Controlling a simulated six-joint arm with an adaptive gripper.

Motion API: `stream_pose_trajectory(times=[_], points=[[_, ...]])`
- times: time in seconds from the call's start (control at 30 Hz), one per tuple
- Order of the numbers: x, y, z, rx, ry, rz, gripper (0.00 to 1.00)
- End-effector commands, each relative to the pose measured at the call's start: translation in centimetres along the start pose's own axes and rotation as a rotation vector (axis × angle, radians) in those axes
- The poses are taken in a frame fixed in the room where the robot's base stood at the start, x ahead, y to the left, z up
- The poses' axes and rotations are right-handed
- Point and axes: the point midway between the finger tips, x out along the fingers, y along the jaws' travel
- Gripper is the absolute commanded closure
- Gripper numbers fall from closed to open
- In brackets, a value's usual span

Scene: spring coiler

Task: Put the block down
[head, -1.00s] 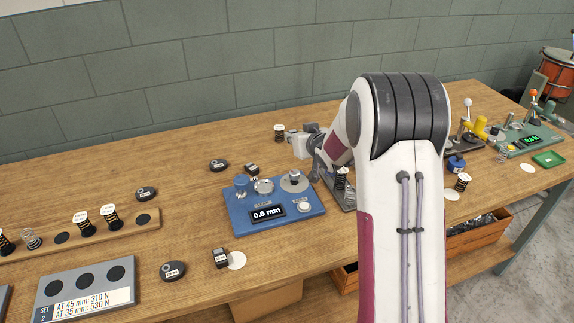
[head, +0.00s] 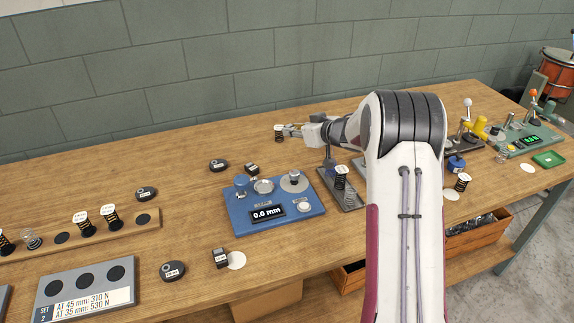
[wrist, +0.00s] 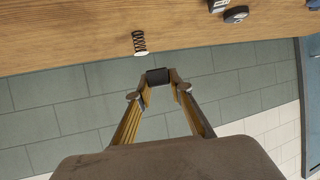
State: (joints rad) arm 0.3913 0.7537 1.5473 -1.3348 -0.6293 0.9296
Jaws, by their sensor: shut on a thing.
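My gripper (head: 287,128) is at the back of the bench in the head view, pointing left. In the wrist view its two yellow-sided fingers (wrist: 158,82) are shut on a small dark block (wrist: 157,76), held between the fingertips. The wall lies behind the block in that view, so it appears held clear of the bench top. In the head view the held block is too small to make out. A dark spring with a white cap (head: 279,133) stands just by the fingertips there; it also shows in the wrist view (wrist: 139,43), apart from the block.
Another dark block (head: 252,168) and a round dark piece (head: 219,166) are on the bench (head: 185,232). A blue gauge reading 0.0 mm (head: 270,207) is nearer the middle. A grey stand with a spring (head: 341,180) is beside my arm. The back-left bench is clear.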

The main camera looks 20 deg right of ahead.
Motion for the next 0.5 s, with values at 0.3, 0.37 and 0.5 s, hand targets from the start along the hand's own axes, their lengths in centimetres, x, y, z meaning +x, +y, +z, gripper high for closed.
stream_pose_trajectory(times=[0.3, 0.37, 0.5], points=[[0.7, -0.7, -0.6, -0.041, 0.003, -0.082, 1.0], [0.7, -0.9, -0.5, -0.048, 0.001, -0.096, 1.0], [0.7, -1.2, 0.1, -0.044, 0.002, -0.089, 1.0]])
